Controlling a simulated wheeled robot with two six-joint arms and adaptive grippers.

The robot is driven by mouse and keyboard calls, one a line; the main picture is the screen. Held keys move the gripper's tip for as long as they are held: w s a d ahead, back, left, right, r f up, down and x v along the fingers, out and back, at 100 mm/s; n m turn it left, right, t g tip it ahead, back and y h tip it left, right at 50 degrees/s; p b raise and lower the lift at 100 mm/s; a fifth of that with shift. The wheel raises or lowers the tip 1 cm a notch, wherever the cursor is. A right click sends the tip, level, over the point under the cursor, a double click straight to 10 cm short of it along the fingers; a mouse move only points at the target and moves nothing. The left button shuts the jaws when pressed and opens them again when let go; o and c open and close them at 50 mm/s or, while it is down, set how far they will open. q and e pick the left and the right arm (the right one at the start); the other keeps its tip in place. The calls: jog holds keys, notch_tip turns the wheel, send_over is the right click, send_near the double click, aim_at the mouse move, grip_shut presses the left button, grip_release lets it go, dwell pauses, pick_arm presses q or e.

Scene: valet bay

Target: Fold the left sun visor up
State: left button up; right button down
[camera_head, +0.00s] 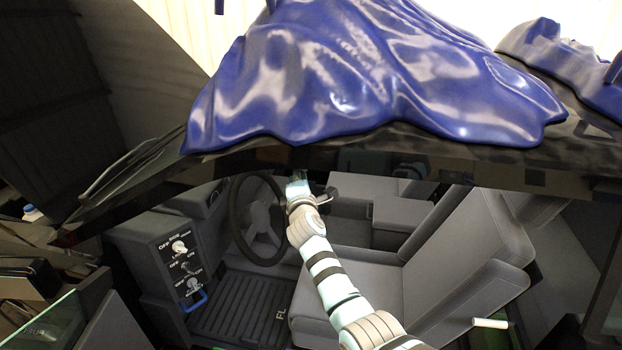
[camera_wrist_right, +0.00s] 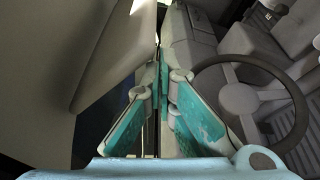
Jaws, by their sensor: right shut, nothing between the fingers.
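A flat grey-beige panel that looks like the left sun visor (camera_wrist_right: 118,52) hangs at the left of the right wrist view. Its edge is beside my right fingertips; I cannot tell whether they touch. My right gripper (camera_wrist_right: 161,78) has its teal-padded fingers together with nothing between them. In the head view my right arm reaches through the door opening, and the gripper (camera_head: 297,178) is just under the roof edge, which partly hides it. The visor cannot be made out in the head view. My left gripper is not in view.
The steering wheel (camera_head: 259,219) is left of my right arm, with the seat (camera_head: 352,290) below and right. A blue cloth (camera_head: 365,80) drapes over the dark roof (camera_head: 460,160). The door panel (camera_head: 160,275) with switches stands at the left.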

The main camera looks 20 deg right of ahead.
jog(key=shift+f, duration=0.1)
dwell(0.4)
notch_tip(320, 180, down, 4)
jog(key=w+a+f+b, duration=0.1)
jog(key=a+b, duration=0.1)
jog(key=b, duration=0.4)
jog(key=s+a+r+p, duration=0.4)
jog(key=s+p, duration=0.1)
jog(key=s, duration=0.3)
jog(key=shift+r, duration=0.2)
jog(key=shift+s, duration=0.15)
